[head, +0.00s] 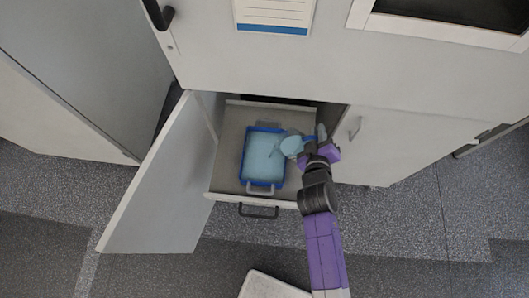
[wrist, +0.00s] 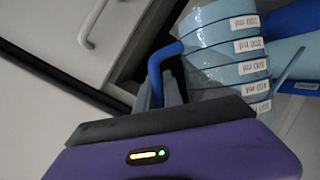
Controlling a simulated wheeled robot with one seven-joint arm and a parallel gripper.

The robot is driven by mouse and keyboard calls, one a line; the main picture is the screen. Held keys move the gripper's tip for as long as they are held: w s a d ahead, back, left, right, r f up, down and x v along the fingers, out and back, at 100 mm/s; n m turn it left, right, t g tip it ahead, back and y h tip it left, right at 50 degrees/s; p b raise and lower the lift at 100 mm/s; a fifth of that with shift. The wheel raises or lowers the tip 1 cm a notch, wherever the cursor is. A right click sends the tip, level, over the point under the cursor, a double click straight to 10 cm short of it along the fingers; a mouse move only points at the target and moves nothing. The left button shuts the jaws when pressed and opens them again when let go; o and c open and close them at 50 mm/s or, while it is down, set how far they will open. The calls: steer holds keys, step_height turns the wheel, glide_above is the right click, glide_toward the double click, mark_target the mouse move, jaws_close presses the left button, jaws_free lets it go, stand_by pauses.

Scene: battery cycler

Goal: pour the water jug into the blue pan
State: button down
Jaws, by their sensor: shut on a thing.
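The blue pan (head: 264,186) sits in the pulled-out drawer, with a light blue surface filling its inside. The water jug (head: 291,146) is pale blue and see-through, above the pan's upper right side, its spout side toward the pan. In the wrist view the jug (wrist: 222,55) shows several white labels and a blue handle (wrist: 158,62). It looks tilted; whether water is running out is unclear. My gripper (head: 318,143) is shut on the handle, at the jug's right; its fingers (wrist: 166,92) show low in the wrist view.
The drawer (head: 229,160) is open, with bare floor left of the pan. An open cabinet door (head: 160,195) stands to its left. A closed door with a handle (head: 354,128) is to the right. A pale object (head: 268,287) lies at the bottom edge.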

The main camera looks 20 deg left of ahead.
steer(key=shift+s+a+r+n+h+b, duration=0.2)
steer(key=shift+a+r+n+h+b, duration=0.2)
steer(key=shift+a+r+n+b, duration=0.45)
stand_by(2.2)
steer(key=shift+w+d+f+m+p, duration=0.15)
steer(key=shift+d+f+m+p, duration=0.3)
steer(key=shift+d+m+p, duration=0.3)
steer(key=d+m+y+p, duration=0.1)
steer(key=p, duration=0.2)
steer(key=shift+w+f, duration=0.1)
steer(key=shift+w, duration=0.1)
steer(key=shift+f+b, duration=0.3)
steer(key=shift+f, duration=0.4)
steer(key=w+d+f+m+g+y+b, duration=0.1)
steer(key=f+b, duration=0.7)
steer(key=b, duration=0.8)
steer(key=w+d+m+y, duration=0.1)
steer(key=d+m+y, duration=0.1)
steer(key=d+m, duration=0.1)
steer(key=shift+w+d+m+g+y+b, duration=0.15)
steer(key=shift+d+m+g+y+b, duration=0.15)
steer(key=shift+d, duration=0.5)
